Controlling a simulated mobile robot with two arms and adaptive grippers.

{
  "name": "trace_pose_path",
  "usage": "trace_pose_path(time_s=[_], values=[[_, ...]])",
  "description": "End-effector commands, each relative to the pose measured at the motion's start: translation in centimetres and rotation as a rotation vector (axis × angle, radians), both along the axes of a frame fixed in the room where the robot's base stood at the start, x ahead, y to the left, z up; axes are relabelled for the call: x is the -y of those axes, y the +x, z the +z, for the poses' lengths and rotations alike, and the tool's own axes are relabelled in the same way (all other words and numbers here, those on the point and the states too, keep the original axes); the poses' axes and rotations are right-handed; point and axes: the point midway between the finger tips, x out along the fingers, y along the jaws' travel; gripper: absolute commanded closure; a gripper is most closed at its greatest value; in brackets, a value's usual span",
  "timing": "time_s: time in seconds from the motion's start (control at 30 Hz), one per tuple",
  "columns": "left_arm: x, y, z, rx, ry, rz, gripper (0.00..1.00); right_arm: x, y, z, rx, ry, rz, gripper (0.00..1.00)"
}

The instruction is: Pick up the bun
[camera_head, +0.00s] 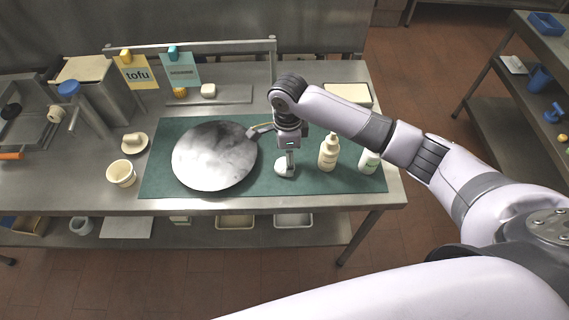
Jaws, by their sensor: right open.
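A small pale, rounded thing, which looks like the bun (284,170), sits on the green mat (160,178) to the right of the large round pan. My right gripper (288,160) points down directly over it. Its fingers are open and reach down to its top and right side; I cannot tell whether they touch it. The gripper hides part of its upper edge. My left gripper is not in view.
The pan (214,156) is left of the gripper, its handle passing behind it. A cream pump bottle (328,154) and a smaller white bottle (369,161) stand close on the right. A cream cup (121,173) stands left. The mat's front strip is clear.

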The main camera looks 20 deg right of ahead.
Motion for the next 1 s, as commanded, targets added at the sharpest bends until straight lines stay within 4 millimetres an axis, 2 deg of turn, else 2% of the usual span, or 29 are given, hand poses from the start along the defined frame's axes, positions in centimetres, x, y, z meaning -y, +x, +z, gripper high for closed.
trace_pose_path(time_s=[0.13, 0.3, 0.57, 1.0], values=[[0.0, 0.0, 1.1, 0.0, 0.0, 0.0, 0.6, 0.4, 0.5, -2.1, -0.003, -0.004, -0.002, 0.32], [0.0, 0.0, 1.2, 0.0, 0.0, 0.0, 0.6, 0.3, 0.5, -4.1, -0.001, -0.002, 0.0, 0.32], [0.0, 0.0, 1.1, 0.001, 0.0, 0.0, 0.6, 0.3, 0.5, -4.4, 0.001, -0.001, 0.001, 0.32], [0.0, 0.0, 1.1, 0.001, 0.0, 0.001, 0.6, 0.3, 0.5, -4.3, 0.001, -0.001, 0.001, 0.61]])
